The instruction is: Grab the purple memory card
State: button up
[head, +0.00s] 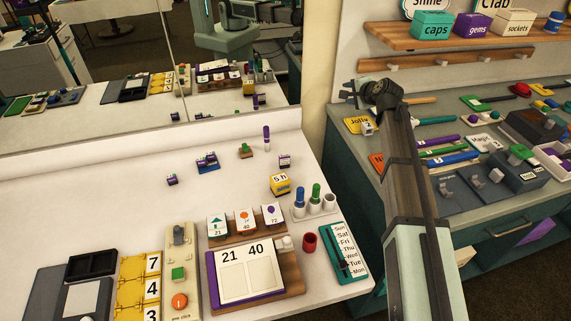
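One piece (172,180) is alone at the left, another (285,161) is at the right below a purple upright stick (266,133), and more sit on a small blue holder (207,163). They are too small for me to tell which is the memory card. My arm rises from the lower right, and its end with my gripper (362,93) is by the gap between the table and the teal bench, apart from these pieces. Its fingers are not clear.
A mirror (100,60) behind the table repeats the pieces. The table's left middle is clear. The teal bench (362,170) is crowded with tools.

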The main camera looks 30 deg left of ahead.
jog(key=s+a+f+g+h, duration=0.1)
jog(key=s+a+f+g, duration=0.15)
jog(key=s+a, duration=0.4)
jog(key=m+g+h, duration=0.2)
jog(key=g+h, duration=0.4)
jog(key=h, duration=0.2)
send_over(284, 156)
jog(key=f, duration=0.1)
jog(key=shift+t, duration=0.25)
notch_tip(284, 156, down, 13)
jog(key=shift+w+f, duration=0.1)
jog(key=shift+f, duration=0.05)
jog(key=shift+c, duration=0.4)
grip_shut()
